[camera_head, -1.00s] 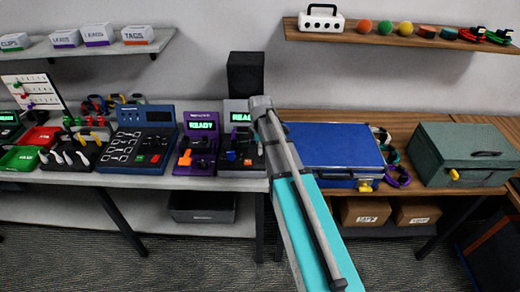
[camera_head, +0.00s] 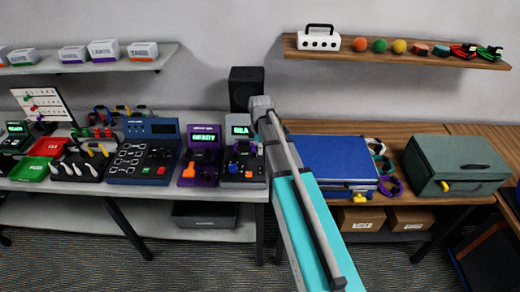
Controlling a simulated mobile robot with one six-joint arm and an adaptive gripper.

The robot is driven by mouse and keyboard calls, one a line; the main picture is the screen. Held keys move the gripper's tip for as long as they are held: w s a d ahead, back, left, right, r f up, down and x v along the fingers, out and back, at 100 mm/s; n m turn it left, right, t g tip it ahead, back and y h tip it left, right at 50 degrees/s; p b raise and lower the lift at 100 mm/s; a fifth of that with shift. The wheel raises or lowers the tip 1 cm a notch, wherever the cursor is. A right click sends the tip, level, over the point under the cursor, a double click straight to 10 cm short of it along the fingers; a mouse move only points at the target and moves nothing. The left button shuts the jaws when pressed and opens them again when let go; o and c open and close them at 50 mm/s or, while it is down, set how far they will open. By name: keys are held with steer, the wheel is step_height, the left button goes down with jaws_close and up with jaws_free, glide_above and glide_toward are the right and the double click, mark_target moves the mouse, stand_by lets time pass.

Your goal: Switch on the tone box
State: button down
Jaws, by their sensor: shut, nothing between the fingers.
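Two console-like boxes stand side by side at the bench's right end: a purple box (camera_head: 203,142) with a green lit READY display and an orange part, and a dark grey box (camera_head: 230,178) with a green lit display, partly cut off by my arm. My arm crosses the middle of the picture in front of the bench; my gripper's fingers cannot be made out.
A black speaker-like box (camera_head: 246,86) stands behind the consoles. Red and green trays (camera_head: 28,170) lie at the left. A blue case (camera_head: 333,160) and a green toolbox (camera_head: 455,162) stand on the wooden bench at the right. Shelves hang above; the floor in front is clear.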

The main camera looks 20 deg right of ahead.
steer(key=shift+s+r+p, duration=0.2)
steer(key=shift+r+p, duration=1.15)
steer(key=shift+r, duration=0.35)
steer(key=shift+a, duration=0.1)
steer(key=s+a+f+m+b, duration=0.1)
steer(key=s+f+m+b, duration=0.1)
steer(key=s+m, duration=0.5)
steer(key=s+a+f+m+b, duration=0.1)
steer(key=s+f+m+b, duration=0.2)
steer(key=s+m, duration=0.4)
steer(key=shift+s+m+t, duration=0.4)
steer(key=shift+s, duration=0.6)
steer(key=c, duration=1.4)
jaws_free()
steer(key=shift+a, duration=0.1)
